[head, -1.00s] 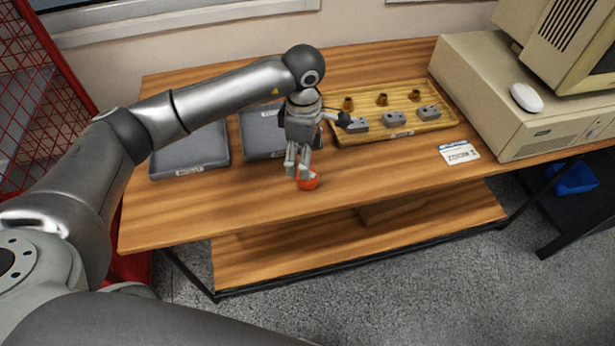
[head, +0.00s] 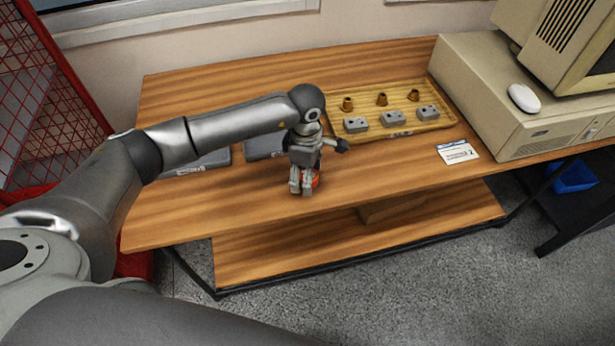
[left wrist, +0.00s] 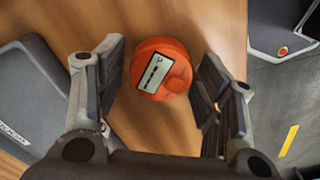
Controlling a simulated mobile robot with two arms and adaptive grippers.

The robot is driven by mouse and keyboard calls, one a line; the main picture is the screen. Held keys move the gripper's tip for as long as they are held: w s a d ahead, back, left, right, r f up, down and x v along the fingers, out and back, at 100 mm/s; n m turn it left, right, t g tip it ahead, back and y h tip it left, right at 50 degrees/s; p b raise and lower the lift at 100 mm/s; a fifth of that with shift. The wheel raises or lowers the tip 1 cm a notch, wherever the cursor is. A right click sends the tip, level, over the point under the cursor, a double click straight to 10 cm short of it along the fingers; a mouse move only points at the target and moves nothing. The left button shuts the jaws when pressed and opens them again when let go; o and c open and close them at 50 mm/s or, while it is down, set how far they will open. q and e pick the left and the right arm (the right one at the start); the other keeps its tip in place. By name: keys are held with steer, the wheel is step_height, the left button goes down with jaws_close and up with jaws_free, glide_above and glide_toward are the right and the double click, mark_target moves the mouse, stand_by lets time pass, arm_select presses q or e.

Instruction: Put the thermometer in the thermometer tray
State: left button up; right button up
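The thermometer is an orange round device with a pale display (left wrist: 152,73), lying on the wooden table near its front edge. In the head view only a sliver of it (head: 316,180) shows behind my left gripper (head: 303,188). In the left wrist view my left gripper (left wrist: 163,62) is open, with one finger on each side of the thermometer and visible gaps to it. Two dark grey trays (head: 208,161) (head: 262,147) lie to the left, partly hidden by my arm. One tray (left wrist: 38,95) shows in the wrist view; its label is unreadable. My right gripper is not in view.
A wooden tray (head: 394,132) with several brass pieces and grey blocks stands at the back right. The table front is clear.

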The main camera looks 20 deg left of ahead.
arm_select(q)
steer(key=c, duration=0.8)
